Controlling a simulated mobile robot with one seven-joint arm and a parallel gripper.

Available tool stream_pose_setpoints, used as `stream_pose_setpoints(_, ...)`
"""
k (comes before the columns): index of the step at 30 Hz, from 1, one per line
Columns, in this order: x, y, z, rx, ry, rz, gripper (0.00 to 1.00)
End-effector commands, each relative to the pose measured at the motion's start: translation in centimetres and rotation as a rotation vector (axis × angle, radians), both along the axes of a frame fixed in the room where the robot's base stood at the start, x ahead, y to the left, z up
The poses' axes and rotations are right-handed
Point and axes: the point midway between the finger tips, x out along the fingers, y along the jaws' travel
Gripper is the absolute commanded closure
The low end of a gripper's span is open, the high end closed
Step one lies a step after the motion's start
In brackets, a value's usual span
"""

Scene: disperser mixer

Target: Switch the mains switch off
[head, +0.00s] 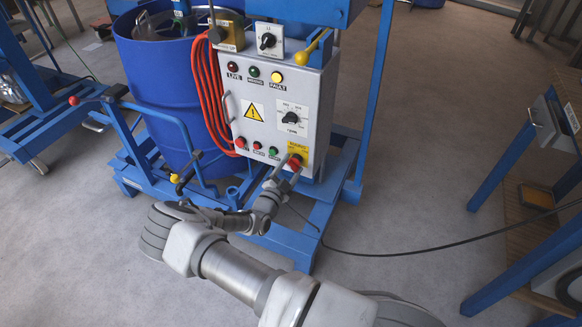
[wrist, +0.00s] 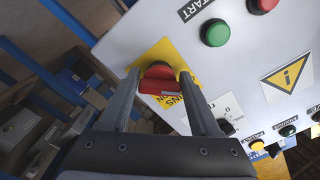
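The mains switch (head: 295,161) is a red rotary handle on a yellow plate (head: 299,149) at the lower right of the grey control panel (head: 275,93). In the wrist view the red handle (wrist: 160,86) lies roughly level across the picture, with part of the yellow plate's lettering hidden. My gripper (head: 285,174) is at the switch. In the wrist view its two fingers (wrist: 159,82) stand apart, one on each side of the red handle, with no clear contact. The handle's exact setting is hard to read.
Panel buttons and lamps include a green button (wrist: 215,32), a red one (wrist: 262,5) and a black selector knob (head: 292,117). A blue drum (head: 165,85) and coiled red cable (head: 209,100) are left of the panel. A black cable (head: 400,253) crosses the floor at right.

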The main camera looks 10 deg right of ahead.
Motion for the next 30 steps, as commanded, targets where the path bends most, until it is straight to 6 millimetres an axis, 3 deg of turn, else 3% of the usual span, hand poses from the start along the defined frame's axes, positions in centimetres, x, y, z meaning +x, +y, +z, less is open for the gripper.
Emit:
stream_pose_setpoints(1, 0.0, 0.0, 0.0, 0.0, 0.0, 0.0, 0.26)
stream_pose_setpoints(4, 0.0, 0.0, 0.0, 0.001, -0.001, 0.0, 0.1)
stream_pose_setpoints(17, -0.9, 0.8, 0.1, 0.002, -0.001, 0.001, 0.1)
stream_pose_setpoints(30, -9.1, 6.8, 0.2, 0.003, 0.001, 0.003, 0.1)
